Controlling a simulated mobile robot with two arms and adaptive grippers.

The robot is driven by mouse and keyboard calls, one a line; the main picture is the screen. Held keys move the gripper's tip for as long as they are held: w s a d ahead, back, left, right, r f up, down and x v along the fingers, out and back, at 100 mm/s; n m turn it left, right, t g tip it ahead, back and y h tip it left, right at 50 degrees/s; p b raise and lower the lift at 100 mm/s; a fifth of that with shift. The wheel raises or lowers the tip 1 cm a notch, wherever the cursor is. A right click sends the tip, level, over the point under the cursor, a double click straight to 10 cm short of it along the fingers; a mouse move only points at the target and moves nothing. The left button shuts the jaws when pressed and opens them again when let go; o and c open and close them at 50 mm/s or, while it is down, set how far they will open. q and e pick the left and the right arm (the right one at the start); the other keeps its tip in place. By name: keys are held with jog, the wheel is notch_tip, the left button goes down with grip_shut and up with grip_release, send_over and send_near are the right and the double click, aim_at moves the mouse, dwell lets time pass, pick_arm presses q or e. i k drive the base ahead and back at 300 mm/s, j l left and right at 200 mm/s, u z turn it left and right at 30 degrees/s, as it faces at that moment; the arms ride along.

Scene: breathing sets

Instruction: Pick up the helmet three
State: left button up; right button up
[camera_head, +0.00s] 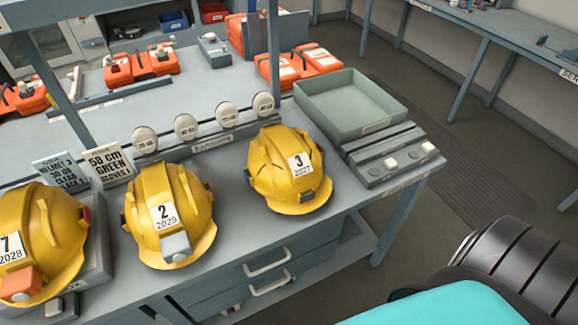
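The helmet three (272,172) is a yellow hard hat with a white label reading 3. It sits on the grey workbench (240,237) near the front edge, in the middle of the head view. A yellow helmet labelled 2 (155,198) stands to its left on the bench. A yellow helmet labelled 7 (55,232) is at the far left, on a grey box. Neither gripper shows in the head view. A dark ribbed and turquoise part, seemingly of my own body, fills the lower right corner.
A green-grey tray (385,128) and a grey panel with white knobs (398,160) stand right of the helmet. A row of round white discs (186,127) is behind. Orange cases (305,66) lie farther back. Drawers (268,262) are under the bench. Floor is clear at right.

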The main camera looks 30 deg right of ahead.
aim_at(284, 165)
jog(key=k+l+z, duration=0.25)
jog(key=l, duration=0.5)
jog(key=l+z, duration=0.2)
jog(key=l, duration=0.55)
